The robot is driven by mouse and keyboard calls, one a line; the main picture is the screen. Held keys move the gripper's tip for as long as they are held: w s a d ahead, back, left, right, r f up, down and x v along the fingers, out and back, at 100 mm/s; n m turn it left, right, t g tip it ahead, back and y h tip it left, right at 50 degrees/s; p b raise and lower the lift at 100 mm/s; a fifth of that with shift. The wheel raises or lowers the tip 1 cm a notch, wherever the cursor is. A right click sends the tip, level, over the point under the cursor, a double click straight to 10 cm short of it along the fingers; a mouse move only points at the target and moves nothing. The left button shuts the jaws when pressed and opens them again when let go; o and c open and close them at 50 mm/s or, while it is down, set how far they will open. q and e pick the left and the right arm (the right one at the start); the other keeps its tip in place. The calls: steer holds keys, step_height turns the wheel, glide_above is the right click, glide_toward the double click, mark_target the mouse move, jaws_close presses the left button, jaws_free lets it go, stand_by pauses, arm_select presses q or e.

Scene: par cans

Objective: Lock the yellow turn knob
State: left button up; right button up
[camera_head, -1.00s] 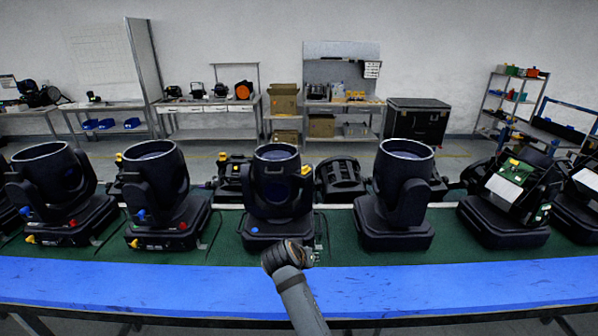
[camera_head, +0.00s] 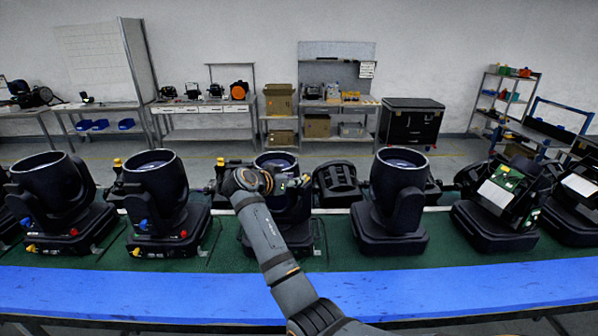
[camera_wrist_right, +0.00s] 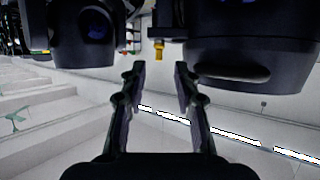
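A yellow knob (camera_wrist_right: 158,46) sticks down from a dark par can (camera_wrist_right: 250,55) in the right wrist view, at the upper middle. My right gripper (camera_wrist_right: 160,70) is open and empty. Its two black fingers stand apart, with the knob showing above the gap between their tips; I cannot tell how far off it is. In the head view my right gripper (camera_head: 290,184) is in front of the middle par can (camera_head: 276,160) and covers much of its head. I cannot make out that can's knob clearly there. My left gripper is not in view.
Other par cans stand in a row on the green mat (camera_head: 340,243), left (camera_head: 157,190) and right (camera_head: 398,190) of the middle one. A blue strip (camera_head: 430,290) runs along the front edge and is bare. Workbenches and a black case (camera_head: 411,122) stand behind.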

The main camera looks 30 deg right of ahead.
steer(key=p+x, duration=0.1)
steer(key=x, duration=0.2)
steer(key=shift+d+f, duration=0.1)
steer(key=shift+d, duration=0.15)
jaws_close()
